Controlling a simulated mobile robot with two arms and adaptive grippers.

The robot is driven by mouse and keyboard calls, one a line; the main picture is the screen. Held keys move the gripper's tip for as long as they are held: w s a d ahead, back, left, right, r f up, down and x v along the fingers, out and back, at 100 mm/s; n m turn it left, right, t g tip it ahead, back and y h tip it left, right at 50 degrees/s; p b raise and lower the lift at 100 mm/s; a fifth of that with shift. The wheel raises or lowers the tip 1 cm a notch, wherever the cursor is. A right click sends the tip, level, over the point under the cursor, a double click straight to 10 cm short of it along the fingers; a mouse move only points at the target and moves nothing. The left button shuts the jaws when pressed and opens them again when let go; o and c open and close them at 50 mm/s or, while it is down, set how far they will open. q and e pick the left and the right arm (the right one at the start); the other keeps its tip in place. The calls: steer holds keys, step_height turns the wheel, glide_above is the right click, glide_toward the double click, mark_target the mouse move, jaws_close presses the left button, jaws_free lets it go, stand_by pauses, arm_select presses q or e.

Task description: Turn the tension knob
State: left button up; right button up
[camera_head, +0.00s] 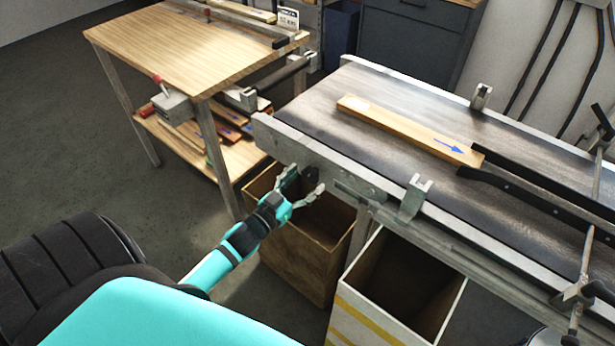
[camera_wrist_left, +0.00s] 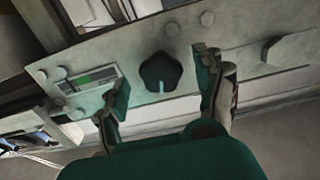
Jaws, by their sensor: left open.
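The tension knob (camera_wrist_left: 161,73) is a black, lobed knob with a light pointer mark, on the metal side plate of the conveyor. In the left wrist view it sits between the two fingers of my left gripper (camera_wrist_left: 163,88), a little beyond the tips, with clear gaps on both sides. My left gripper also shows in the head view (camera_head: 306,184), open at the near end of the conveyor's side rail. The knob is dark there and partly hidden by the fingers. My right gripper is not in view.
The conveyor belt (camera_head: 380,83) carries a wooden plank (camera_head: 405,128) with a blue arrow, near black guides (camera_head: 540,178). Two open bins stand below, a brown one (camera_head: 300,255) and a yellow-striped one (camera_head: 375,318). A wooden workbench (camera_head: 180,45) is at the left.

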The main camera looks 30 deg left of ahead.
arm_select(q)
steer(key=shift+w, duration=0.8)
steer(key=shift+c, duration=0.4)
steer(key=c, duration=1.1)
steer(key=shift+m, duration=0.4)
steer(key=m, duration=0.3)
steer(key=shift+m, duration=2.2)
